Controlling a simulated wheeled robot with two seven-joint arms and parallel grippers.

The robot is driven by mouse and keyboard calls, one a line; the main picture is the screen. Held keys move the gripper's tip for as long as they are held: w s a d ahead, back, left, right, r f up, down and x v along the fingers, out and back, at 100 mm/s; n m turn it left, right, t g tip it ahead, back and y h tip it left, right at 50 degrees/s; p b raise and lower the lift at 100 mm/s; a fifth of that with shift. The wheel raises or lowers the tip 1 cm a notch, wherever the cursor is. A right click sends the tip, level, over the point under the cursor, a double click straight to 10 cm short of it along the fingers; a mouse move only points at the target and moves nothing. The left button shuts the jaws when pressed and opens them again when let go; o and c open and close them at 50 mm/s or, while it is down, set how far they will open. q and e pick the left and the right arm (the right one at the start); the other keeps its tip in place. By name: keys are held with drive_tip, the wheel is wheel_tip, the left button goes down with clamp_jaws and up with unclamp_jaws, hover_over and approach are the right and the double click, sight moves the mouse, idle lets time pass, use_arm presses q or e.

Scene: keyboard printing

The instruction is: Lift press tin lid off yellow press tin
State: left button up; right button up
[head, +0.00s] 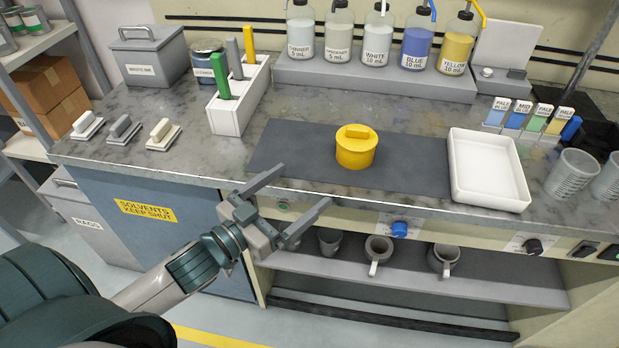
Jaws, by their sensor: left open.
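The yellow press tin (354,158) stands upright on a dark grey mat (290,150) in the middle of the bench. Its yellow lid (357,135), with a raised bar handle on top, sits on the tin. My left gripper (296,194) is open and empty, in front of the bench's front edge, lower left of the tin and apart from it. Its two fingers point up and to the right. My right gripper does not show.
A white tray (456,192) lies right of the tin. A white rack (232,119) with coloured-handled tools stands at the left. Pump bottles (375,45) line a raised shelf behind. Plastic cups (570,172) stand far right. Mugs (378,250) sit on the shelf below. The mat around the tin is clear.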

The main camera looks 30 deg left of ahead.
sight(343, 153)
use_arm(q)
drive_tip(key=shift+w+d+r, duration=0.15)
drive_tip(key=shift+w, duration=0.1)
drive_tip(key=shift+s, duration=0.15)
drive_tip(key=p+x, duration=0.2)
drive_tip(key=x, duration=1.1)
drive_tip(key=shift+w+p, duration=0.25)
drive_tip(key=shift+p, duration=0.1)
drive_tip(key=x, duration=0.3)
drive_tip(key=shift+w+p, duration=0.3)
drive_tip(key=shift+w, duration=0.1)
drive_tip(key=shift+w+d, duration=0.1)
drive_tip(key=c, duration=1)
drive_tip(key=o, duration=0.4)
drive_tip(key=shift+c, duration=0.2)
drive_tip(key=c, duration=1)
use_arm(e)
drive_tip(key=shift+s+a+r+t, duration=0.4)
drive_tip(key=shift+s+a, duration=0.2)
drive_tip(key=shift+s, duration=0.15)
use_arm(q)
drive_tip(key=shift+o, duration=0.2)
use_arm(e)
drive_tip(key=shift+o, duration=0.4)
